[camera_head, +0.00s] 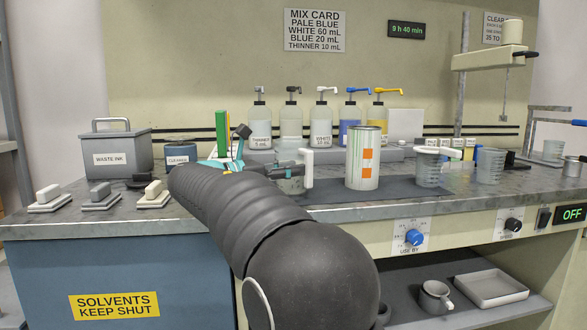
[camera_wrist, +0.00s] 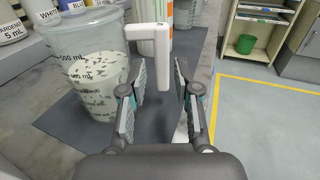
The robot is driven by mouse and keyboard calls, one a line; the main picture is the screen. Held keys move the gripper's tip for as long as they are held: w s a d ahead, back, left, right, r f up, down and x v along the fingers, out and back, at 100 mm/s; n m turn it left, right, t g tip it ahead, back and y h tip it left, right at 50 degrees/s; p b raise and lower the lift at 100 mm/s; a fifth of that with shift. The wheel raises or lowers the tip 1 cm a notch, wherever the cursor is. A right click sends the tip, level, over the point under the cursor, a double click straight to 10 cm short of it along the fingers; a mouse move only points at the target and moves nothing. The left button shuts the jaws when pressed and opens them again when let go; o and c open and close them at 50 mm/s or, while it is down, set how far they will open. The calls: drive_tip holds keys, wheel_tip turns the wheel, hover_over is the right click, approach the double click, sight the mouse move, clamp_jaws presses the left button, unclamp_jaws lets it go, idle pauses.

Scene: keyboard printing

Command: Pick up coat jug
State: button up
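A clear jug (camera_wrist: 92,95) with volume marks, holding a white speckled content, stands at the left of the wrist view. Its white handle (camera_wrist: 162,45) points toward my gripper (camera_wrist: 160,75). My gripper is open and empty, one finger on each side of the handle's line. The handle appears just ahead of the fingertips; contact cannot be told. In the head view the jug (camera_head: 291,186) stands left of the striped can, partly hidden by my gripper, and its handle (camera_head: 308,168) shows. No label naming it as the coat jug is readable.
A striped can (camera_head: 362,158) stands close to the right of the jug. Two more clear jugs (camera_head: 428,170) (camera_head: 489,166) stand farther right. Pump bottles (camera_head: 321,125) line the back ledge. Small stamps (camera_head: 101,196) and a waste ink box (camera_head: 110,150) are at left.

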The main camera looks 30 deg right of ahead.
sight(308, 188)
drive_tip(key=d, duration=0.5)
drive_tip(key=shift+w+r, duration=0.15)
drive_tip(key=shift+r, duration=0.15)
clamp_jaws()
